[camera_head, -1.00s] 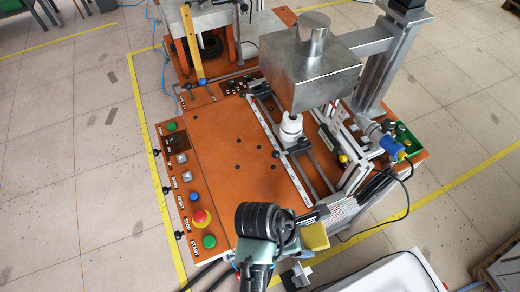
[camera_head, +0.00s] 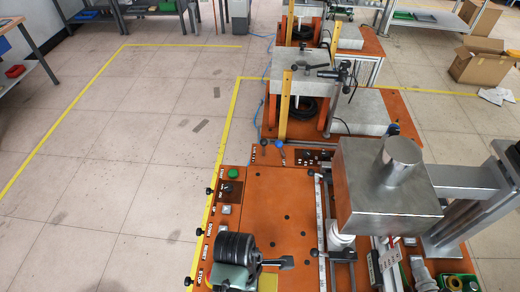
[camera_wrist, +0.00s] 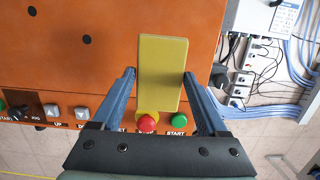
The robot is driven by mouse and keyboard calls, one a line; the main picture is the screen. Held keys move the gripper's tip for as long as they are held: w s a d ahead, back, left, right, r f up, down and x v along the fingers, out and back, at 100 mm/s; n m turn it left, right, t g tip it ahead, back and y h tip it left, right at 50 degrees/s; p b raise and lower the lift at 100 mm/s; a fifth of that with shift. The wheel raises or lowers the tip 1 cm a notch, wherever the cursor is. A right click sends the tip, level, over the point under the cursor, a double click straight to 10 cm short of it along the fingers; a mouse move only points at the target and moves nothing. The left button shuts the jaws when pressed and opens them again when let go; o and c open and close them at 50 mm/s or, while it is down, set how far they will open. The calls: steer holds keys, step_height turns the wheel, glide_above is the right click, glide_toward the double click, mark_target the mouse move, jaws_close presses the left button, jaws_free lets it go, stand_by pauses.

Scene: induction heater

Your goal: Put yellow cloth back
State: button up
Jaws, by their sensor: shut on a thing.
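The yellow cloth (camera_wrist: 163,62) looks like a flat yellow block in the wrist view. It stands between the two blue-grey fingers of my gripper (camera_wrist: 160,74), which is shut on it. Behind it lies the orange machine panel (camera_wrist: 80,75). Its lower end overlaps the yellow ring around the red stop button (camera_wrist: 146,123) in this view; the gap between cloth and panel cannot be judged.
A large metal block (camera_head: 385,195) overhangs the table at right. A green start button (camera_wrist: 179,120) sits near the red one. Blue cables and white sockets (camera_wrist: 242,78) lie right of the panel. Open floor (camera_head: 110,200) lies left of the yellow line.

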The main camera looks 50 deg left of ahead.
steer(key=shift+w+f, duration=0.15)
steer(key=shift+f, duration=2.4)
steer(key=o, duration=1.1)
steer(key=shift+f, duration=0.1)
steer(key=r, duration=0.4)
steer(key=s+r, duration=0.1)
steer(key=r, duration=0.3)
steer(key=a+r, duration=0.1)
steer(key=r, duration=0.3)
steer(key=shift+s+a, duration=0.1)
steer(key=shift+s, duration=0.1)
